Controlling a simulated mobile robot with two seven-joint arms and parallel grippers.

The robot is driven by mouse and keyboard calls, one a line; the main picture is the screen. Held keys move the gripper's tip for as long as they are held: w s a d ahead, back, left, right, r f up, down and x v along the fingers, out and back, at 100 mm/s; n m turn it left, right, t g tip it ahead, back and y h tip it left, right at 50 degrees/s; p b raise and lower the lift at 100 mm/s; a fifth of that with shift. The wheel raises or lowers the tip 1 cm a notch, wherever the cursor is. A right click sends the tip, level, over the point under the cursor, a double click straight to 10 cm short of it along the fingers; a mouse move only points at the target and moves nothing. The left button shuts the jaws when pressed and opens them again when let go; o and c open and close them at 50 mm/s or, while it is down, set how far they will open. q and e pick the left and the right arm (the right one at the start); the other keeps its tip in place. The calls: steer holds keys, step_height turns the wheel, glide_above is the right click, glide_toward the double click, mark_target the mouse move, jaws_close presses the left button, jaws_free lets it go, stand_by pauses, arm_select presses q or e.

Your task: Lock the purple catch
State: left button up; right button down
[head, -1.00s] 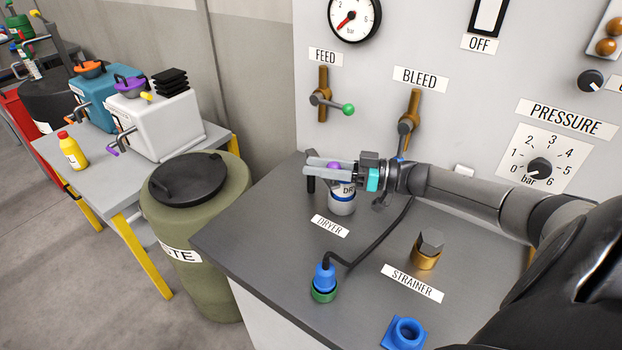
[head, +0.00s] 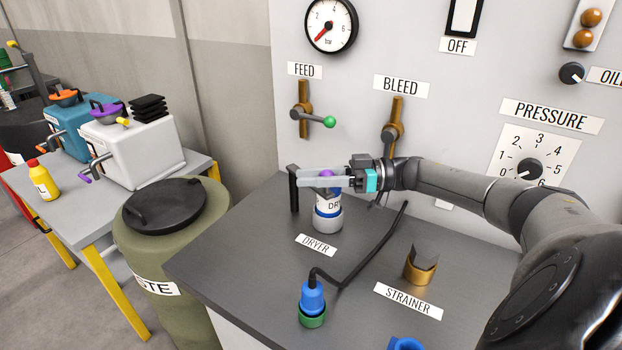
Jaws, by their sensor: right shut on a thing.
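A purple knob (head: 326,174) shows at the top of the white and blue dryer canister (head: 328,216), on the grey bench top. My right gripper (head: 308,179) comes in from the right at the canister's top. Its jaws are shut on the purple knob and partly hide it. A black upright post (head: 293,188) stands just left of the canister, close to the fingertips. Whether the catch is locked cannot be told. My left gripper is not in view.
The bench (head: 240,255) also holds a brass strainer (head: 418,272) and a blue and green hose fitting (head: 312,302) with a black hose. The panel with feed and bleed valves (head: 393,130) rises behind. A waste drum (head: 180,245) stands left.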

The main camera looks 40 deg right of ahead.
steer(key=c, duration=0.5)
jaws_free()
step_height(320, 180, up, 20)
steer(key=p, duration=0.3)
